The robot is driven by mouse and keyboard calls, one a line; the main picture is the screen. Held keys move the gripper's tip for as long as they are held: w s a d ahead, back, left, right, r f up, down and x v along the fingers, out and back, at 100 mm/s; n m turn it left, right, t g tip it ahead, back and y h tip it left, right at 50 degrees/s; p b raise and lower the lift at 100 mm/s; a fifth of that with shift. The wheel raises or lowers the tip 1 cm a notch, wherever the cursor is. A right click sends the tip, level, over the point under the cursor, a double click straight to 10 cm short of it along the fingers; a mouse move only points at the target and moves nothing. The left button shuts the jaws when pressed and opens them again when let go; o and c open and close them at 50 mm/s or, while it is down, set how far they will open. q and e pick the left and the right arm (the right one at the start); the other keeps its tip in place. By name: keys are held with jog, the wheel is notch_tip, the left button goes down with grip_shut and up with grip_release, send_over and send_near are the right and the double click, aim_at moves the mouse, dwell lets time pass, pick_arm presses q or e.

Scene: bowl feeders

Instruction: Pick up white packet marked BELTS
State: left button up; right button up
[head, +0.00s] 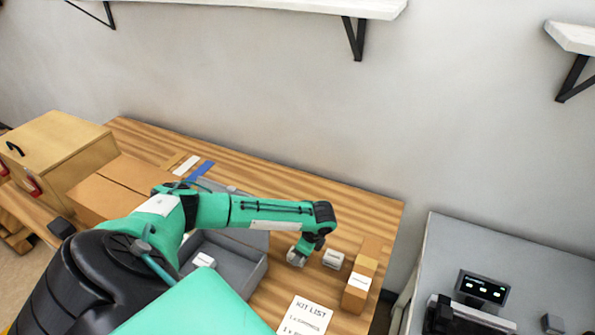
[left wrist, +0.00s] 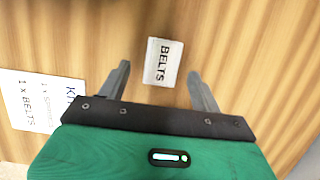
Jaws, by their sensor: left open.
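The white packet marked BELTS (left wrist: 163,62) lies on the wooden table in the left wrist view, its print legible. My left gripper (left wrist: 159,68) is open, with one finger on each side of the packet and a gap to each. In the head view my left gripper (head: 304,250) reaches down over the table, partly hiding a whitish packet below it. Its print cannot be read there. My right gripper is not in view.
Another white-topped packet (head: 333,259) stands just right of the gripper, near a tan carton (head: 358,287). A grey tray (head: 240,265) lies to the left. The kit list sheet (head: 305,318) lies in front. A cardboard box (head: 105,190) stands further left.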

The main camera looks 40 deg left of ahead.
pick_arm(q)
jog(key=shift+p+x, duration=0.45)
jog(key=shift+x, duration=1.3)
jog(key=shift+a, duration=0.1)
jog(key=c, duration=1.1)
jog(key=shift+r, duration=0.1)
jog(key=shift+r, duration=0.1)
